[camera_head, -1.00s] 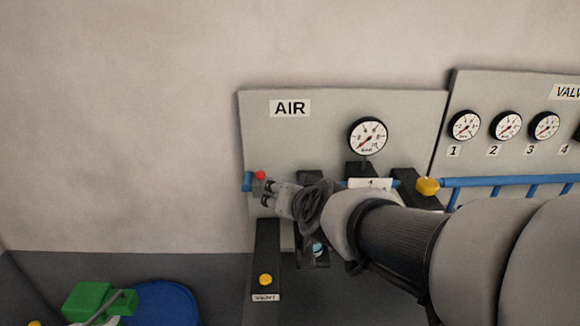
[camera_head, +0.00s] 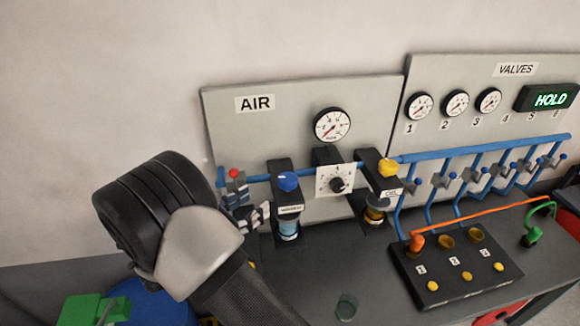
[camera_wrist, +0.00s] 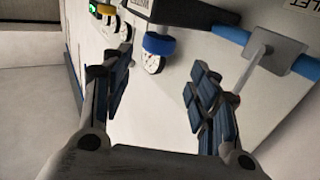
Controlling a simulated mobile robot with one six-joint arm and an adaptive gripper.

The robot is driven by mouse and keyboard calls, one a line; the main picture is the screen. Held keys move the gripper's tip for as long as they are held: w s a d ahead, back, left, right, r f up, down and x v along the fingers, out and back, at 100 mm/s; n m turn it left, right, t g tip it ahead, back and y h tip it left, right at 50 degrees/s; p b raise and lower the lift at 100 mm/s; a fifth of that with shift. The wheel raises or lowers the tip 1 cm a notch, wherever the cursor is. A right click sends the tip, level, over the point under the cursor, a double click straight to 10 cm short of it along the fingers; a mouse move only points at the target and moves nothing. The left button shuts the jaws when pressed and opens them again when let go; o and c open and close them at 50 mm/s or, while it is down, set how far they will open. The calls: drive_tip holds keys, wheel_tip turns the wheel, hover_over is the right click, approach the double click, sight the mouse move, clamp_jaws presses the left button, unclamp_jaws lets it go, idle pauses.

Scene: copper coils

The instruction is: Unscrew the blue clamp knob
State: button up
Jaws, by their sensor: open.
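In the wrist view the blue knob (camera_wrist: 159,44) shows ahead, between and beyond the two fingers. My gripper (camera_head: 247,200) is just left of the knob in the head view, close to the panel. In the wrist view my gripper (camera_wrist: 162,75) is open, with nothing between its fingers. It appears apart from the knob.
A red-tipped valve (camera_head: 234,173) on the blue pipe's left end is close to my gripper. A dial (camera_head: 337,185) and a yellow knob (camera_head: 388,167) stand to the right. A gauge (camera_head: 332,126) is above. A black box (camera_head: 455,268) with yellow buttons lies on the bench.

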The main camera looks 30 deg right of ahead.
sight(288, 184)
drive_tip(key=x, duration=1.7)
drive_tip(key=shift+s+d+f, duration=0.1)
drive_tip(key=shift+d, duration=0.05)
drive_tip(key=shift+c, duration=0.2)
drive_tip(key=c, duration=0.9)
drive_tip(key=shift+c, duration=0.3)
